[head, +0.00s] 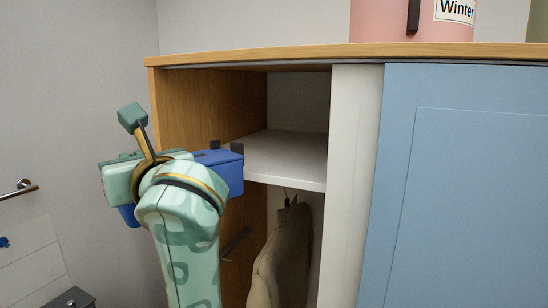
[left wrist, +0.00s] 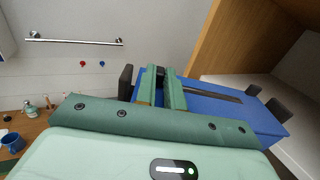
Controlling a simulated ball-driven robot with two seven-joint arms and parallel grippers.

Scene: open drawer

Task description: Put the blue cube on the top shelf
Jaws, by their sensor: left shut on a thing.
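My left gripper (head: 226,148) is at the front left of the open cabinet compartment, close to the top shelf's front edge. It is shut on a blue thing, taken as the blue cube (head: 235,176). Blue also shows in the left wrist view (left wrist: 235,118), with small dark tips at its right end. I cannot clearly separate the cube's outline from the blue parts of the hand. The top shelf (head: 290,158) is a white board, and its visible part is bare. Its left part is hidden behind my arm and the blue shape. My right gripper is not in view.
The wooden side wall (head: 205,100) and cabinet top (head: 300,54) bound the opening. A white upright panel (head: 354,180) and blue door (head: 460,190) close off the right. A beige garment (head: 280,255) hangs below the shelf. A pink container (head: 395,20) stands on top.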

